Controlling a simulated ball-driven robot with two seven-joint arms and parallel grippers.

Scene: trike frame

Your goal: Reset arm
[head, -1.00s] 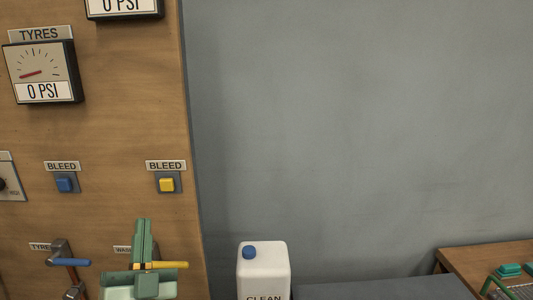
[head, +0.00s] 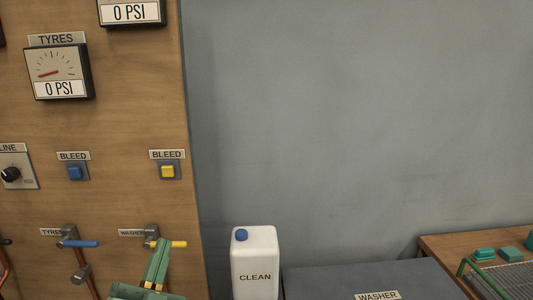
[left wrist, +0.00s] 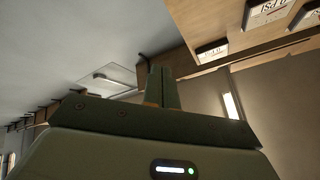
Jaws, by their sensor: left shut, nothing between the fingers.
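My left gripper (head: 160,246) is at the lower left of the head view, its green fingers pointing up and closed together with nothing between them. Its fingertips overlap the yellow-handled washer valve (head: 179,244) in the picture; I cannot tell whether they touch. In the left wrist view, the closed fingers (left wrist: 157,78) stand up beyond the dark gripper body, with wall and ceiling behind them. My right gripper is not in view.
A wooden panel (head: 120,115) carries gauges reading 0 PSI, a blue bleed button (head: 75,173), a yellow bleed button (head: 168,172) and a blue-handled tyres valve (head: 80,244). A white CLEAN jug (head: 255,262) stands beside the grey washer (head: 350,278). A wooden table (head: 440,246) is at right.

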